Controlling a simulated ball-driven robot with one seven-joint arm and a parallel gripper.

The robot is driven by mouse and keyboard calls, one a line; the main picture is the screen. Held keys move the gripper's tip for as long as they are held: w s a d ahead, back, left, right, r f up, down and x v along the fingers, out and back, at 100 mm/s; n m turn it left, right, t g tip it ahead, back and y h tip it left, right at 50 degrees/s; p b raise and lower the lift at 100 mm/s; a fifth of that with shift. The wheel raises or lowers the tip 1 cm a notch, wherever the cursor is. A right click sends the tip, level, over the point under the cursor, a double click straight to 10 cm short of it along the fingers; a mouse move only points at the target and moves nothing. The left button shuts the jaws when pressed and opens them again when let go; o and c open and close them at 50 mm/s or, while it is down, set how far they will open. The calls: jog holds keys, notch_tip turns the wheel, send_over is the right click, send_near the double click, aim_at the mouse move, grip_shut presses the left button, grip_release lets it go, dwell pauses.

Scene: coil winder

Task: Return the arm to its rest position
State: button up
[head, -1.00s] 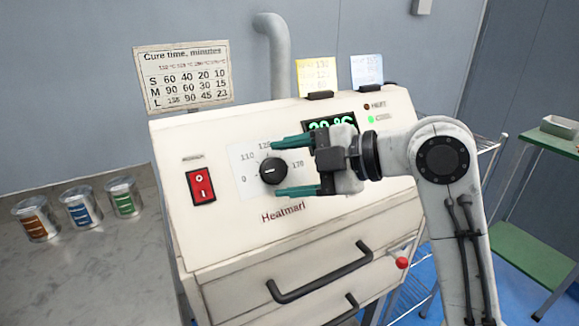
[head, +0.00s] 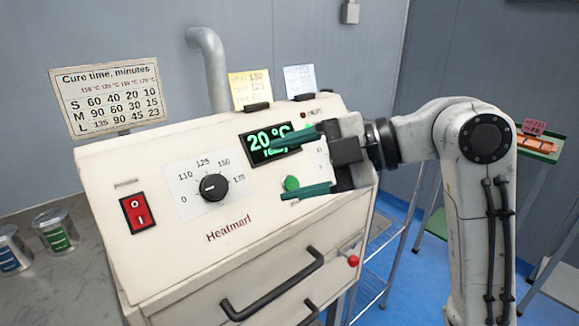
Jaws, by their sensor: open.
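My gripper (head: 305,165) is open and empty, with its two teal fingers spread one above the other. It is in front of the right side of the cream Heatmarl oven's panel (head: 235,205). The fingers lie across the view of the display's right edge and near a green round button (head: 290,183); I cannot tell how far off the panel they are. The black dial (head: 213,187) is clear of the gripper, to its left. The display (head: 268,143) shows 20 °C and "ready".
A red rocker switch (head: 138,212) is at the panel's left. Dark drawer handles (head: 272,285) and a red knob (head: 353,261) stick out below. A cure-time sign (head: 110,95) stands behind. Tins (head: 56,231) stand at left. A green table (head: 540,150) with orange items is at right.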

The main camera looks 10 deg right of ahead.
jog(key=s+d+f+m+t+h+p, duration=0.1)
jog(key=s+d+f+m+h+p, duration=0.15)
jog(key=f+m, duration=0.4)
jog(key=s+d+f+m+h+p, duration=0.2)
jog(key=d+f+m, duration=0.15)
jog(key=f, duration=0.55)
jog(key=s+d+f+m+t+h+p, duration=0.1)
jog(key=s+d+f+m+h+p, duration=0.15)
jog(key=f+m, duration=0.45)
jog(key=s+d+f+m+g+h+p, duration=0.1)
jog(key=s+d+f+m+h, duration=0.1)
jog(key=s, duration=0.6)
jog(key=s+d+f+m+g+h+p, duration=0.2)
jog(key=s+d+f+m, duration=0.3)
jog(key=s+d, duration=0.2)
jog(key=s+d+f+m+g+h+p, duration=0.1)
jog(key=s+d+f+m+h, duration=0.1)
jog(key=s, duration=0.9)
jog(key=d+f+m, duration=0.1)
jog(key=d+f, duration=0.1)
jog(key=d, duration=0.1)
jog(key=shift+f+g+h+p, duration=0.3)
jog(key=shift+f+p, duration=0.05)
jog(key=shift+w, duration=0.1)
jog(key=shift+c, duration=0.2)
